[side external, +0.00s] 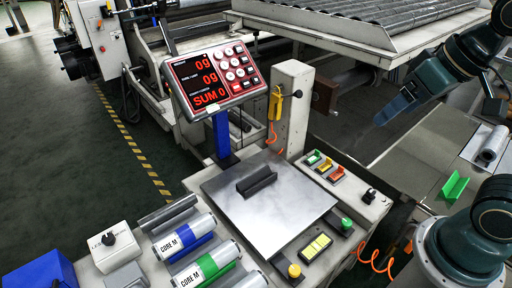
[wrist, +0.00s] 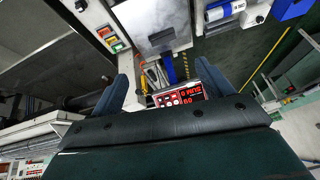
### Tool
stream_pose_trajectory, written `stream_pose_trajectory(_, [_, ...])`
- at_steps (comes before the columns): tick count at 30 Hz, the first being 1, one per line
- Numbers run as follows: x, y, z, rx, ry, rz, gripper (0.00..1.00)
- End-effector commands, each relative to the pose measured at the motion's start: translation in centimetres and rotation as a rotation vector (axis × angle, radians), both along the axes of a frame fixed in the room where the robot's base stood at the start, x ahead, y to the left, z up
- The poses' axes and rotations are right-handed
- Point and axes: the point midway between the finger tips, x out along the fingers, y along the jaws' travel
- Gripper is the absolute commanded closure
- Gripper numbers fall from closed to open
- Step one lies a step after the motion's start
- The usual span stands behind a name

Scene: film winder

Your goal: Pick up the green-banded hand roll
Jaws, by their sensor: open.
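The green-banded hand roll (side external: 207,265) is white with a green band and lies in a rack at the lower left of the side view, below a blue-banded roll (side external: 184,238). My gripper (side external: 388,112) is at the upper right of the side view, raised and far from the rolls. Its two fingers stand apart in the wrist view (wrist: 160,85), with nothing held between them. The wrist view shows part of a white roll with blue (wrist: 224,11) at the top edge; I cannot make out the green band there.
A steel weighing plate (side external: 285,205) with a dark cradle (side external: 257,181) fills the bench middle. The scale display (side external: 213,80) on a blue post, reading zero, and a pale post (side external: 290,108) rise behind it. Colored buttons (side external: 316,246) line the front. A blue box (side external: 42,272) stands left.

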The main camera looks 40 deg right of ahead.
Motion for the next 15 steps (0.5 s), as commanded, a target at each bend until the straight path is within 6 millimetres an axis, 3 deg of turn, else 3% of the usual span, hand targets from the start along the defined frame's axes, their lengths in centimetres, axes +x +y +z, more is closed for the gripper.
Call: stream_pose_trajectory(15, [9.6, 5.5, -2.4, 0.237, 0.128, -0.276, 0.21])
